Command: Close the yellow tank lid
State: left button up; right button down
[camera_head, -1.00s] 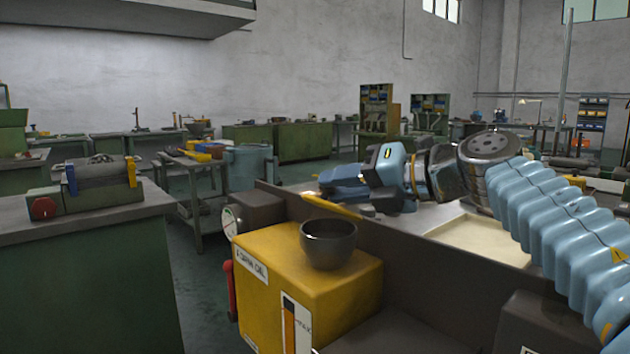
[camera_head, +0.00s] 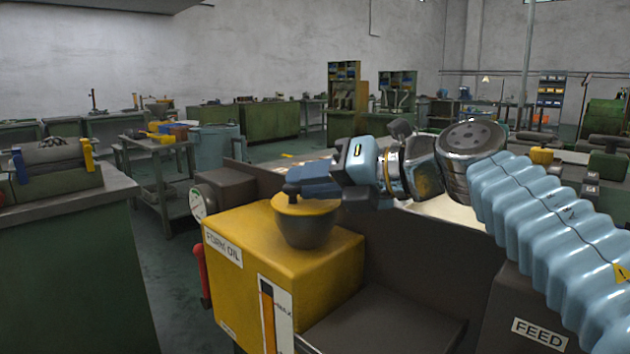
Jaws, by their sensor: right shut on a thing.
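The yellow tank (camera_head: 285,262), labelled "FORM OIL", stands in the lower middle with a dark round filler neck (camera_head: 305,232) on top. The yellow lid (camera_head: 308,204) with a dark knob sits level over the neck's mouth. It looks to be touching the rim, but I cannot tell if it is fully seated. My right gripper (camera_head: 300,186) reaches in from the right and is shut on the lid at its knob. My left gripper is out of view.
A round gauge (camera_head: 198,203) and a red handle (camera_head: 201,275) are on the tank's left side. A dark machine wall (camera_head: 420,250) runs behind and right of the tank. A green bench (camera_head: 75,235) stands at the left, with open floor between.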

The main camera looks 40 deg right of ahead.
jog(key=shift+a+f+y, duration=0.3)
jog(key=shift+a+f, duration=0.05)
jog(key=shift+a, duration=0.4)
jog(key=c, duration=0.9)
grip_release()
jog(key=shift+a, duration=0.1)
jog(key=shift+o, duration=0.2)
jog(key=r+v, duration=0.1)
jog(key=v, duration=1.3)
jog(key=shift+s+d+r, duration=0.1)
jog(key=shift+d+r, duration=0.05)
jog(key=shift+d, duration=0.05)
